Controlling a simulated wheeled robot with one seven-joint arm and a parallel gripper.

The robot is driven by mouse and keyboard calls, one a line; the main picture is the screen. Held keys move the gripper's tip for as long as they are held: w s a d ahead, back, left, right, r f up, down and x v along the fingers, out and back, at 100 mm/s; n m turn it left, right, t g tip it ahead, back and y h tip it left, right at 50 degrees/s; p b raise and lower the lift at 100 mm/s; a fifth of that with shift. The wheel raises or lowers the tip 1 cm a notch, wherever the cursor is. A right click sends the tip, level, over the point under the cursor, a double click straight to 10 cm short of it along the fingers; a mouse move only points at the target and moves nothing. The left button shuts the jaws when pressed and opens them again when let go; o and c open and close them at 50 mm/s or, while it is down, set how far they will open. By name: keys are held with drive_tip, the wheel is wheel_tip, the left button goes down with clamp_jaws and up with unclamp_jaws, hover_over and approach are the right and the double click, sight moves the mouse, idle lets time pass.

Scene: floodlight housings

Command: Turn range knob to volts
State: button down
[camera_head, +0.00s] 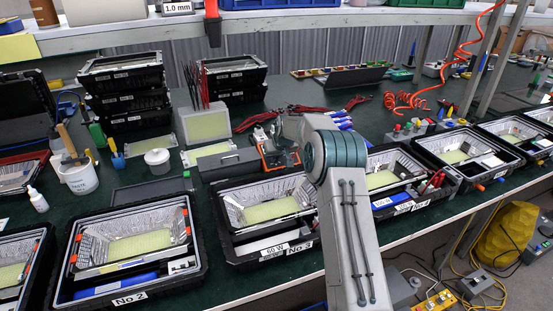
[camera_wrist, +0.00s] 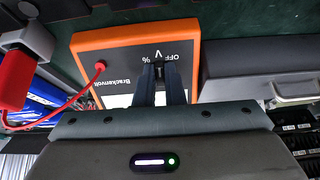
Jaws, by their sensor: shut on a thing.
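An orange-framed meter (camera_wrist: 88,45) with a dark face marked Brackenvolt fills the upper middle of the wrist view, upside down. It also shows in the head view (camera_head: 267,164), partly behind my arm. Its printed marks OFF, V and % lie just beyond my fingertips. My gripper (camera_wrist: 160,70) reaches over the meter face with its two dark fingers close together, shut on the range knob. The knob is almost wholly hidden between the fingers, so I cannot tell which mark it points to.
A red lead (camera_wrist: 75,93) plugs into the meter. A grey box (camera_wrist: 255,70) stands close beside it. In the head view, open floodlight housings (camera_head: 135,295) line the front bench edge, and stacked black housings (camera_head: 128,118) stand at the back left.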

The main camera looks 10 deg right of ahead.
drive_tip(key=shift+r, duration=0.1)
idle(0.3)
drive_tip(key=c, duration=1.5)
unclamp_jaws()
drive_tip(key=shift+b+v, duration=0.3)
drive_tip(key=shift+v, duration=6.6)
